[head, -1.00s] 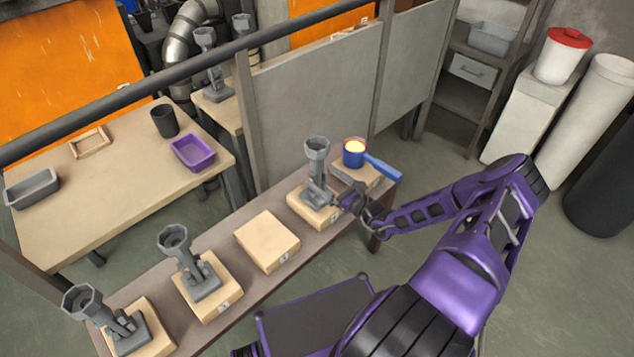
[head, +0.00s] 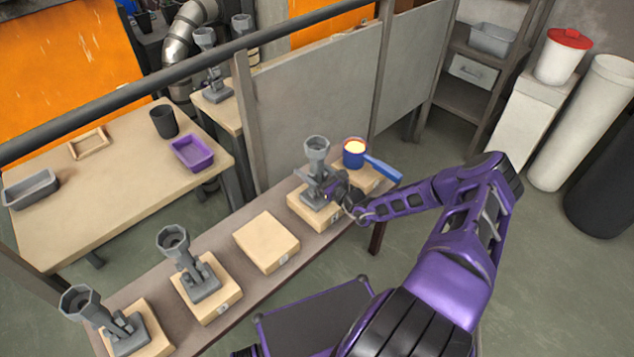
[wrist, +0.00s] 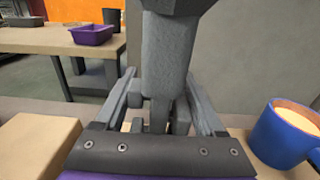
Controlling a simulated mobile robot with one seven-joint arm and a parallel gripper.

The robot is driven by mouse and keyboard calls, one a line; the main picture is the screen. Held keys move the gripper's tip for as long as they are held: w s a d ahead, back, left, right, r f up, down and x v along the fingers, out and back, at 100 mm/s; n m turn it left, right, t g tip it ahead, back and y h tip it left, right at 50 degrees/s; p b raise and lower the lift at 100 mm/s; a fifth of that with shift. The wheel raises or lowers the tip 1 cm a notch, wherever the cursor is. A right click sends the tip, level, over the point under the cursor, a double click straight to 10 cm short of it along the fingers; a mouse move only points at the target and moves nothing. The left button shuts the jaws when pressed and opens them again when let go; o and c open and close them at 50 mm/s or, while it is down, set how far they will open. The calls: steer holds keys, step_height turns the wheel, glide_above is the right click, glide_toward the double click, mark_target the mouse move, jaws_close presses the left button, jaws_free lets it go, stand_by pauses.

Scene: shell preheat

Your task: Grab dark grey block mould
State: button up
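A dark grey mould (head: 316,170) with a cup-like top stands upright on a wooden block (head: 327,214) towards the right of the long bench. My gripper (head: 330,186) is at its lower part, level with the stem. In the wrist view the mould's stem (wrist: 167,65) rises between my two fingers (wrist: 160,98), which stand apart on either side of it; contact at the tips cannot be made out. The mould's top is cut off there. Two similar grey moulds stand on blocks at the left, one nearer the middle (head: 184,262) and one at the end (head: 100,318).
A blue cup (head: 353,153) with glowing contents and a blue handle stands close right of the mould; it also shows in the wrist view (wrist: 278,140). An empty wooden block (head: 266,241) lies to the left. A grey partition (head: 312,105) rises behind the bench.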

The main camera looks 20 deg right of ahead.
jaws_close()
